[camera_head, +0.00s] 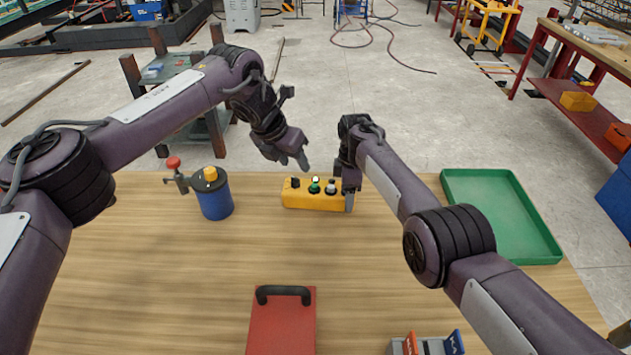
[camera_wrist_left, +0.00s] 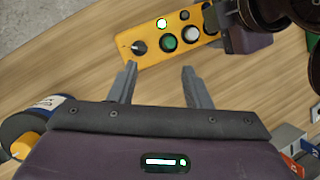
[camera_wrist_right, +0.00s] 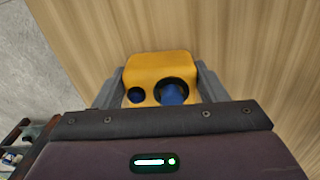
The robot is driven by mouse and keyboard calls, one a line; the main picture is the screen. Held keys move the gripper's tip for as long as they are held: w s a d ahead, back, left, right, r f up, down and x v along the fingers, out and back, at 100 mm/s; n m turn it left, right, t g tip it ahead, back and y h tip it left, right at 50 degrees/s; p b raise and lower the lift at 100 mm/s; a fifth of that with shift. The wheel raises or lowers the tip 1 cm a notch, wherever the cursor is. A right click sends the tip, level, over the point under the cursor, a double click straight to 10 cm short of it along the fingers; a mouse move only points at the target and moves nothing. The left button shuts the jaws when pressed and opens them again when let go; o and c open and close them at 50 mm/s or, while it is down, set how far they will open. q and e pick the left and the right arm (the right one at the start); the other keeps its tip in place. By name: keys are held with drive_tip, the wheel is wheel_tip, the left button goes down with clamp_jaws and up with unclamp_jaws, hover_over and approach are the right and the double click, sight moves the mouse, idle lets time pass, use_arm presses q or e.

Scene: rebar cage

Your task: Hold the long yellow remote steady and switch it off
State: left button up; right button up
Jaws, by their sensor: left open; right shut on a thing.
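The long yellow remote (camera_head: 300,199) lies on the wooden table. My right gripper (camera_head: 349,197) is shut on the remote's right end. The right wrist view shows that end (camera_wrist_right: 157,66) between the fingers. My left gripper (camera_head: 298,163) is open and empty, above and behind the remote. Its fingers point toward the knob and green button in the left wrist view.
A blue can (camera_head: 215,203) with a yellow top and a red-knobbed part stand left of the remote. A green tray (camera_head: 549,249) lies at right. A red box with a black handle (camera_head: 281,325) is at the front. Bare table surrounds the remote's near side.

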use_arm(q)
drive_tip(key=s+d+n+h, duration=0.1)
drive_tip(key=d+n+h, duration=0.45)
drive_tip(key=n, duration=0.25)
use_arm(e)
drive_tip(key=shift+a, duration=0.1)
use_arm(q)
drive_tip(key=w+r+n+t+y, duration=0.1)
drive_tip(key=w+r+n+t, duration=0.4)
drive_tip(key=w+r+n, duration=0.35)
use_arm(e)
drive_tip(key=shift+d, duration=0.2)
drive_tip(key=shift+a, duration=0.1)
use_arm(q)
drive_tip(key=n+g+y, duration=0.4)
drive_tip(key=n+g, duration=0.2)
drive_tip(key=n, duration=0.6)
hover_over(293, 180)
drive_tip(key=s+a, duration=0.2)
drive_tip(key=a, duration=0.2)
wheel_tip(293, 180, down, 7)
drive_tip(key=x, duration=1)
drive_tip(key=shift+w+f, duration=0.15)
drive_tip(key=shift+f, duration=0.25)
